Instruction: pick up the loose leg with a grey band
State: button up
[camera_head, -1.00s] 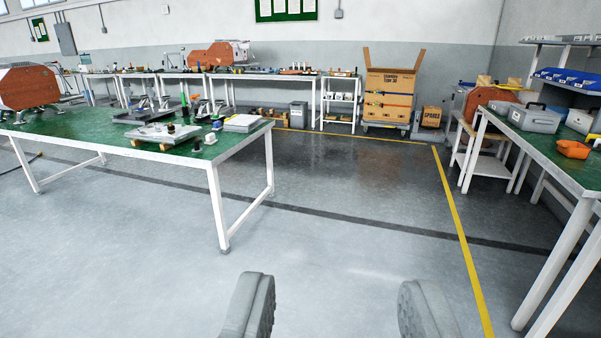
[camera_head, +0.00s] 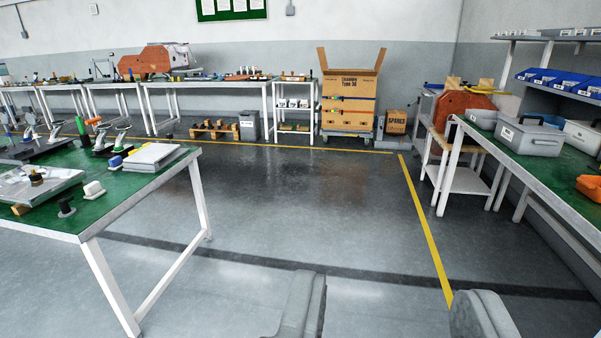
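My gripper (camera_head: 392,315) is at the bottom of the view, its two grey fingers wide apart with only floor between them. It is open and empty, out over the aisle and away from every table. I cannot pick out a loose leg with a grey band. On the near-left green table (camera_head: 125,192) stand a small dark round-based piece (camera_head: 66,207) and a small white piece (camera_head: 94,190). Small pale items (camera_head: 292,103) stand on a white shelf trolley at the back. They are too small to tell whether any has a grey band.
A right-hand bench (camera_head: 500,150) holds grey cases (camera_head: 530,137) and an orange bin (camera_head: 588,187). A stacked carton (camera_head: 349,98) and a grey bin (camera_head: 249,126) stand at the back. Yellow tape (camera_head: 426,232) marks the floor. The middle aisle is clear.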

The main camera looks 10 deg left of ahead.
aim_at(100, 145)
jog(key=i+u, duration=0.15)
jog(key=i, duration=0.4)
jog(key=i+l+u, duration=0.15)
jog(key=i, duration=0.45)
jog(key=i+l+u, duration=0.15)
jog(key=i, duration=0.4)
jog(key=i+j+u, duration=0.25)
jog(key=i+u, duration=0.2)
jog(key=i, duration=0.2)
jog(key=i+u, duration=0.5)
jog(key=i, duration=0.15)
jog(key=i+l+u, duration=0.3)
jog(key=i+u, duration=0.15)
jog(key=i, duration=0.2)
jog(key=i+u, duration=0.4)
jog(key=i, duration=0.35)
